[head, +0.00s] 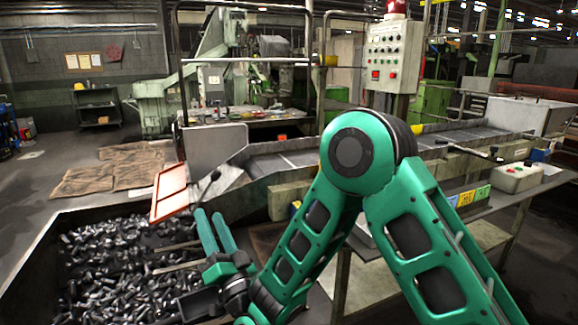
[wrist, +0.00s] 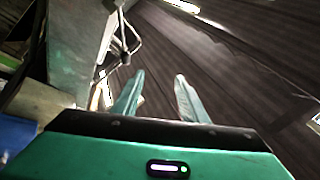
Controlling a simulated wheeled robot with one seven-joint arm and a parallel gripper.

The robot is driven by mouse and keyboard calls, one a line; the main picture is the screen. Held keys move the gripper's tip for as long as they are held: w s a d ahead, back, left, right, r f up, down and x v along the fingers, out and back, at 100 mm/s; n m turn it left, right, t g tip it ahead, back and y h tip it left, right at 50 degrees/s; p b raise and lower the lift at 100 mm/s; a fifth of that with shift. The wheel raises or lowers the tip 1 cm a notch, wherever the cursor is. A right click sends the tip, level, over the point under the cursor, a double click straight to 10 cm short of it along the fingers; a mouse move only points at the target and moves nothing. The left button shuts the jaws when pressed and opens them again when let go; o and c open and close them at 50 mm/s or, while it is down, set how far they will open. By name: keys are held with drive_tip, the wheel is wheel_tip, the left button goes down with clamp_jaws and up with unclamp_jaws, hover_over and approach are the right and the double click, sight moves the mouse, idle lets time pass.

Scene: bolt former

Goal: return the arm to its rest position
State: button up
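My gripper (head: 215,232) is in the lower middle of the head view, at the end of my bent green arm. Its two fingers point up and stand beside the right part of a bin of bolts. In the wrist view my gripper (wrist: 158,95) shows two fingers spread apart with nothing between them. My arm's elbow is raised at the middle of the head view.
The dark bin (head: 40,255) holds many loose bolts (head: 110,262). An orange-framed panel (head: 169,192) stands at its back edge. A conveyor (head: 290,158) runs behind my arm. A control box (head: 393,55) and a button box (head: 516,178) stand right.

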drive_tip(key=w+d+n+g+h, duration=0.4)
drive_tip(key=w+d+n+g, duration=0.25)
drive_tip(key=d, duration=0.65)
drive_tip(key=s+d+f+m+g+h, duration=0.1)
drive_tip(key=d+g+h, duration=0.1)
drive_tip(key=d, duration=0.6)
drive_tip(key=s+d+f+m+g+h, duration=0.1)
drive_tip(key=s+d+h, duration=0.15)
drive_tip(key=d, duration=0.55)
drive_tip(key=s+d+f+m+g+h, duration=0.2)
drive_tip(key=s+d+m+g, duration=0.2)
drive_tip(key=s+d, duration=1.1)
drive_tip(key=s+d+f+m+g+h, duration=0.2)
drive_tip(key=s+d+m+g, duration=0.3)
drive_tip(key=s+d, duration=1)
drive_tip(key=s+g, duration=0.1)
drive_tip(key=s, duration=0.3)
drive_tip(key=shift+s+d, duration=0.15)
drive_tip(key=shift+d, duration=0.05)
drive_tip(key=shift+g, duration=0.25)
